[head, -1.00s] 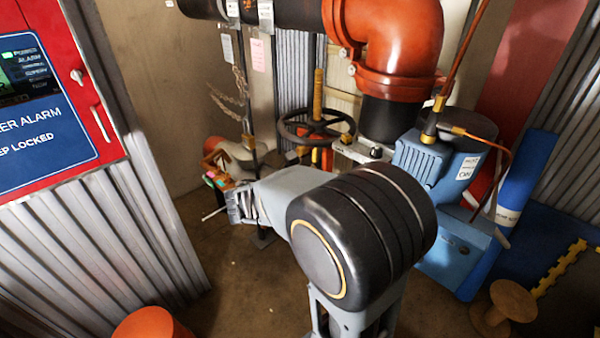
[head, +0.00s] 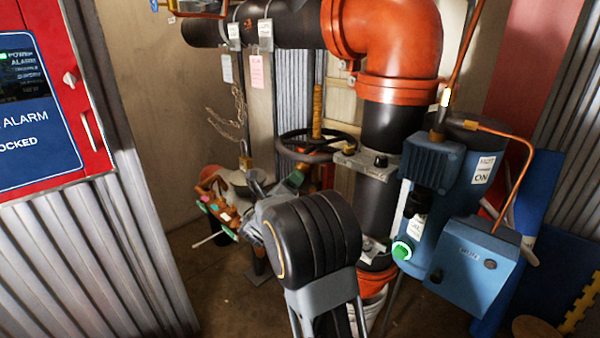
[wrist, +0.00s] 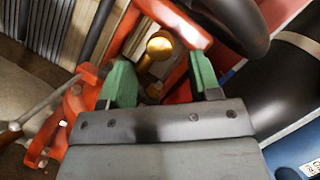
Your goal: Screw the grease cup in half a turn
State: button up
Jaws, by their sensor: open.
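A round brass knob, which looks like the grease cup (wrist: 159,46), shows in the wrist view by the red metalwork. My gripper (wrist: 160,64) is open, with its two green fingers apart on either side of the brass knob. The knob appears between or just beyond the fingertips; I cannot tell whether they touch it. The grease cup cannot be made out there.
The dark handwheel (head: 318,146) stands above my gripper, with a brass stem (head: 318,108) rising from it. A black pipe (head: 380,215) and the blue pump unit (head: 440,225) stand to the right. The red alarm cabinet (head: 45,95) is far left.

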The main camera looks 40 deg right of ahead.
aim_at(301, 169)
jog(key=shift+x, duration=2.6)
jog(key=shift+c, duration=0.3)
jog(key=c, duration=0.9)
jog(key=shift+o, duration=0.2)
jog(key=shift+b, duration=0.3)
jog(key=shift+m, duration=0.3)
